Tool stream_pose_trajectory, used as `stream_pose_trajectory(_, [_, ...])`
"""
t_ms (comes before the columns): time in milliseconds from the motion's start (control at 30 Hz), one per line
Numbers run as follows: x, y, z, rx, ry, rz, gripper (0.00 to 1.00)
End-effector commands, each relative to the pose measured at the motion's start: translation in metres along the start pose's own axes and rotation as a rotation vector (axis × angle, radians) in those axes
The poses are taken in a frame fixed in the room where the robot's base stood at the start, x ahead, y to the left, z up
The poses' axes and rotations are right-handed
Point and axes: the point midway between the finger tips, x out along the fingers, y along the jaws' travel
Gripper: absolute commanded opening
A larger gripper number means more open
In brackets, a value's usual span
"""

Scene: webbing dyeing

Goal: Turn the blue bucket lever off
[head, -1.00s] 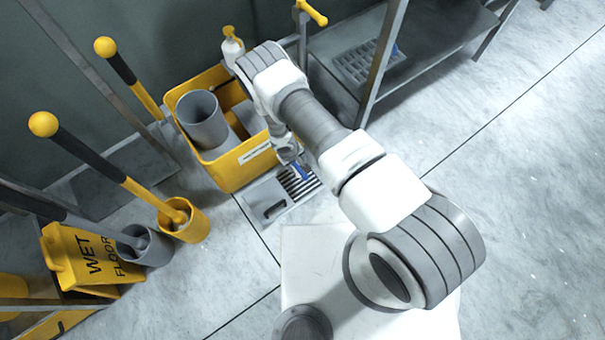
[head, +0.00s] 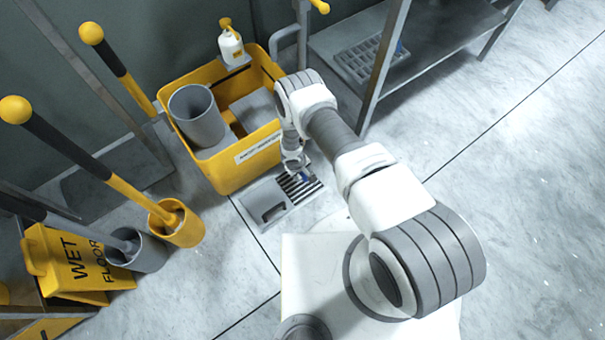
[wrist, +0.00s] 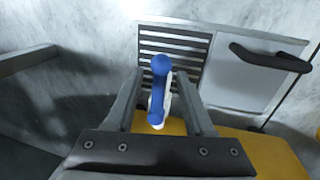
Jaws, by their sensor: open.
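The blue lever (wrist: 160,88) is a rounded blue handle with a white lower part. In the wrist view it stands between the two fingers of my gripper (wrist: 160,98), which is open; I cannot tell whether either finger touches it. In the head view a small blue piece of the lever (head: 304,177) shows just below my gripper (head: 294,166), over the slotted part of a grey panel. The yellow bucket (head: 228,178) stands directly behind the panel. The lever's base is mostly hidden by the gripper.
The grey panel (head: 247,203) has slots and a dark handle (wrist: 270,58). A grey cylinder (head: 198,118) is in the bucket, with a spray bottle (head: 231,48) at its back. A wet floor sign (head: 75,265) is at left; a metal shelf (head: 430,35) stands at right.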

Motion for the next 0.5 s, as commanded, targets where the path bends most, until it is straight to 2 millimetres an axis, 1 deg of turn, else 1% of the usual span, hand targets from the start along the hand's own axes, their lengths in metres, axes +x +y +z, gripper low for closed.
stream_pose_trajectory(67, [-0.0002,0.0000,0.0000,0.000,0.000,0.000,0.53])
stream_pose_trajectory(100, [-0.0002,0.0001,0.0000,0.000,0.000,0.000,0.46])
stream_pose_trajectory(167, [-0.0003,0.0001,0.0000,0.000,0.000,0.000,0.35])
stream_pose_trajectory(300, [-0.0003,0.0001,-0.0001,0.000,0.000,0.000,0.10])
stream_pose_trajectory(367, [-0.0003,0.0001,-0.0001,0.000,0.000,0.000,0.00])
stream_pose_trajectory(500, [-0.0003,0.0002,-0.0001,0.000,0.000,0.000,0.00])
